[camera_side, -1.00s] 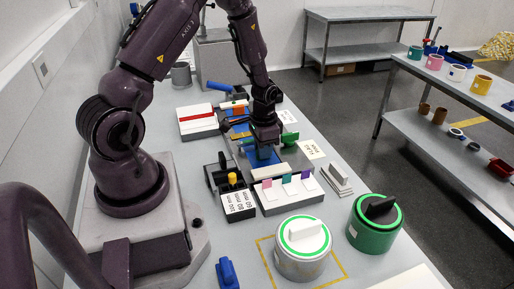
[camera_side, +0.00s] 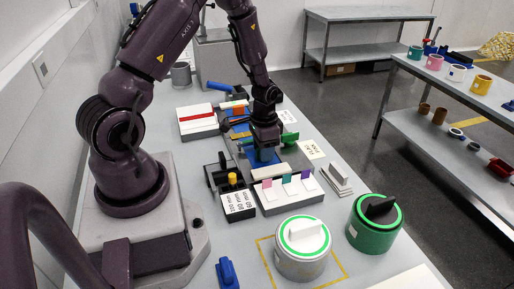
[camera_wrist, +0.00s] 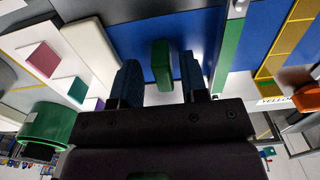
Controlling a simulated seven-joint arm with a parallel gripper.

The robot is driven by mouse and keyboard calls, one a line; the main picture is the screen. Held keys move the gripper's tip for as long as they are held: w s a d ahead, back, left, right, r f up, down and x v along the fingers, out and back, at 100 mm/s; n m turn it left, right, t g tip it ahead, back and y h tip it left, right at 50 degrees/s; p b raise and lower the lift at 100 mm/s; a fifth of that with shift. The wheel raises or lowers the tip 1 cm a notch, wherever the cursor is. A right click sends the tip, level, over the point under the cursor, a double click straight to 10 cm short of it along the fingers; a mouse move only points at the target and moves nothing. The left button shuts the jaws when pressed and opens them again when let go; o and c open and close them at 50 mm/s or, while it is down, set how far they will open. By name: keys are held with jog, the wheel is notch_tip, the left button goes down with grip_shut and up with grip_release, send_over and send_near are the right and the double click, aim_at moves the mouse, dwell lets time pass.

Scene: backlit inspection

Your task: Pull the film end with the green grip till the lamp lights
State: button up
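A blue film (camera_wrist: 125,30) lies flat under my wrist, and a short green grip (camera_wrist: 161,62) stands on it. My gripper (camera_wrist: 160,78) has its two dark blue fingers apart, one on each side of the green grip, with a gap showing on both sides. In the side view my gripper (camera_side: 266,153) is low over the blue film (camera_side: 244,143), with its fingers pointing down. I cannot make out a lamp, lit or unlit, in either view.
A cream bar (camera_wrist: 90,52) lies beside the film. A white block (camera_side: 290,194) with pink, teal and purple tabs stands in front. An orange piece (camera_wrist: 308,98) and yellow frame (camera_wrist: 290,38) lie on the far side. A silver canister (camera_side: 303,247) and green canister (camera_side: 374,222) stand nearer the camera.

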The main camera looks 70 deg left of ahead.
jog(key=shift+a+r, duration=0.1)
dwell(0.4)
jog(key=shift+r, duration=3.4)
jog(key=s+d+r+t, duration=0.2)
jog(key=s+d+r, duration=0.3)
jog(key=d+r, duration=0.3)
jog(key=s+d+r+t, duration=0.3)
jog(key=s+d+r, duration=0.3)
jog(key=r, duration=1)
jog(key=d, duration=0.3)
jog(key=shift+s+d+t, duration=0.2)
jog(key=shift+d+t, duration=0.05)
jog(key=shift+t, duration=0.05)
